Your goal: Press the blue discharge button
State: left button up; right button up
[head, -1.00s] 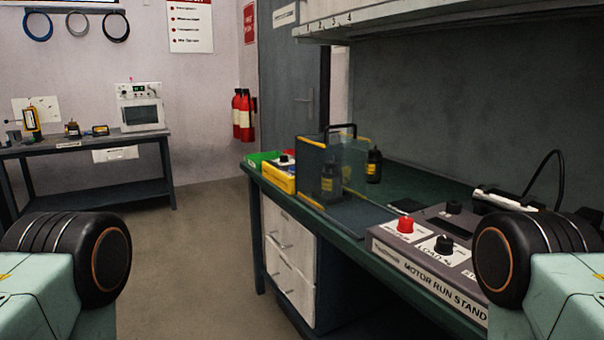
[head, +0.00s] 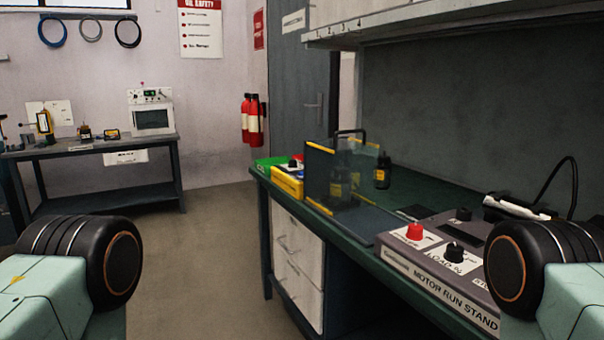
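I cannot make out a blue discharge button in the head view. The nearest panel is a grey box marked "MOTOR RUN STAND" (head: 440,275) on the green bench, with a red knob (head: 415,232) and a black knob (head: 454,252); its right part is hidden behind my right arm. Only black and pale green parts of my arms show at the lower left and lower right edges. Neither gripper is in the picture.
The green bench (head: 408,183) runs along the right, with a clear guard box (head: 345,180), dark bottle (head: 382,170) and colored bins (head: 285,178). A second bench (head: 110,196) with a white device (head: 152,112) stands at the back left. Open floor (head: 205,260) lies between.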

pick_arm(q)
grip_shut()
jog(key=shift+r, duration=0.1)
dwell(1.2)
